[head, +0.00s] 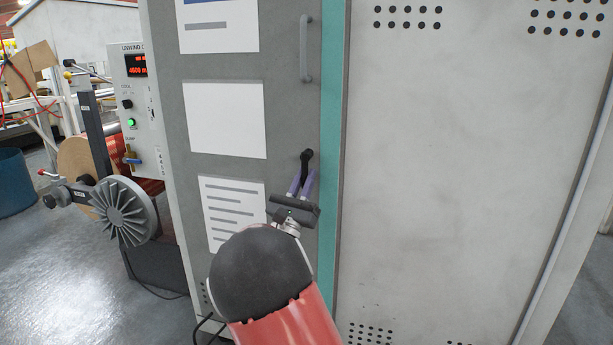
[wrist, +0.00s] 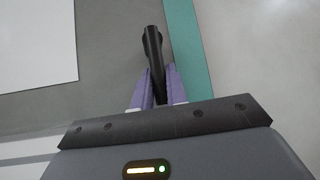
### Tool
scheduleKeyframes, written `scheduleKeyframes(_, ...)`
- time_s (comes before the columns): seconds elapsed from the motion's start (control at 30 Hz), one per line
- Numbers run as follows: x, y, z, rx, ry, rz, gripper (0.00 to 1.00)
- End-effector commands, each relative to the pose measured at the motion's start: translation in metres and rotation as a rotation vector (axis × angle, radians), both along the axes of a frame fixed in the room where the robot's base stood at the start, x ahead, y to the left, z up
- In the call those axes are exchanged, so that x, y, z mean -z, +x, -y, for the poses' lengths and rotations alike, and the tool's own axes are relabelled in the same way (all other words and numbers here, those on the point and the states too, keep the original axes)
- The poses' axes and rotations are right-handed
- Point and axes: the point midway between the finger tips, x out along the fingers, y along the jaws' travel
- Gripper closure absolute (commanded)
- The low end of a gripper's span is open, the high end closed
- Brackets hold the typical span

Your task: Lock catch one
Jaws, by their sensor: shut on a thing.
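A black catch handle (head: 307,157) sits on the grey cabinet door (head: 285,110), close to the teal strip at the door's right edge. It also shows in the wrist view (wrist: 152,45), where its upper end is against the door and its lower part runs down between my fingers. My gripper (head: 301,181) has purple fingers and is shut on the black handle from below. In the wrist view the fingers (wrist: 158,84) stand on both sides of it. The handle hangs roughly downward, slightly tilted. Its lowest part is hidden by the gripper body.
A grey bar handle (head: 306,48) is higher on the door. White sheets (head: 225,120) are fixed to the door. A plain grey panel (head: 450,180) is on the right. An unwind control box (head: 138,105) and a ribbed wheel (head: 125,211) stand at the left above open floor (head: 80,285).

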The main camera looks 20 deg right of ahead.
Motion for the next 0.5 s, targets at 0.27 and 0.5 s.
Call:
scheduleKeyframes(0.27, -0.0002, -0.0003, -0.0001, 0.002, -0.014, -0.009, 1.00)
scheduleKeyframes(0.5, -0.0002, -0.0003, -0.0001, 0.002, -0.014, -0.009, 0.84)
